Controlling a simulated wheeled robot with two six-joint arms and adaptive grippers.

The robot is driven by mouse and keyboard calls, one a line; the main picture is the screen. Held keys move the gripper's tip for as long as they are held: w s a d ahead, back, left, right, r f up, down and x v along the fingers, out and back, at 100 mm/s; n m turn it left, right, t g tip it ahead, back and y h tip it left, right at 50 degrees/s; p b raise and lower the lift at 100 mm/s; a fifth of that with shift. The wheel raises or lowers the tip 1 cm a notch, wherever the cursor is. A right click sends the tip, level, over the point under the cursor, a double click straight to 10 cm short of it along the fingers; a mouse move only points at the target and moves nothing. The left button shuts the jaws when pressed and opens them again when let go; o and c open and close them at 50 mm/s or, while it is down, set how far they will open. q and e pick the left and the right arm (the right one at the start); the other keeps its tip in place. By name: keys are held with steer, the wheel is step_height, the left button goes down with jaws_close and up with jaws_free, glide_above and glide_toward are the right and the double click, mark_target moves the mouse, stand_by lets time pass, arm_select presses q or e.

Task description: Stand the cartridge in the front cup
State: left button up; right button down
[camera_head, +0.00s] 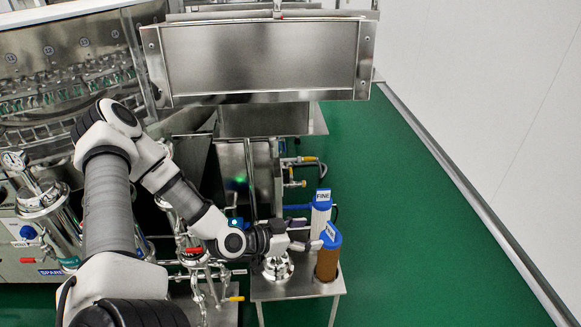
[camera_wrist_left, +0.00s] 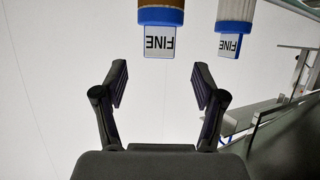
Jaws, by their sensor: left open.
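A brown cartridge (camera_head: 326,265) with a blue cap stands upright on the small steel stand (camera_head: 296,289). A white cartridge (camera_head: 321,217) with a blue cap marked FINE stands just behind it. My left gripper (camera_head: 304,241) is beside the brown cartridge's cap, coming in from the left. In the left wrist view the gripper (camera_wrist_left: 158,82) is open and empty. The brown cartridge (camera_wrist_left: 160,16) is ahead, in line with the gap, and the white one (camera_wrist_left: 236,12) is to its right. A round steel fitting (camera_head: 278,269) sits below my gripper; I cannot tell whether it is the front cup. My right gripper is not in view.
A steel washer with pipes and valves (camera_head: 200,265) fills the left side. A large steel box (camera_head: 258,60) is at the back. Green floor (camera_head: 430,250) is open on the right, up to a white wall (camera_head: 500,100).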

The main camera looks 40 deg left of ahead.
arm_select(q)
steer(key=r+p+v, duration=0.1)
steer(key=p+v, duration=0.3)
steer(key=v, duration=0.1)
steer(key=s+d+f+n+g+y, duration=0.4)
steer(key=s+d+f+g, duration=0.8)
steer(key=s, duration=0.4)
steer(key=shift+s+d+f+g+p, duration=0.2)
steer(key=shift+d+f+g+p, duration=0.1)
steer(key=shift+f+g, duration=0.25)
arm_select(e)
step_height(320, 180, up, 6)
arm_select(q)
step_height(320, 180, up, 4)
steer(key=p, duration=0.3)
steer(key=shift+f+p, duration=0.2)
steer(key=shift+p, duration=0.1)
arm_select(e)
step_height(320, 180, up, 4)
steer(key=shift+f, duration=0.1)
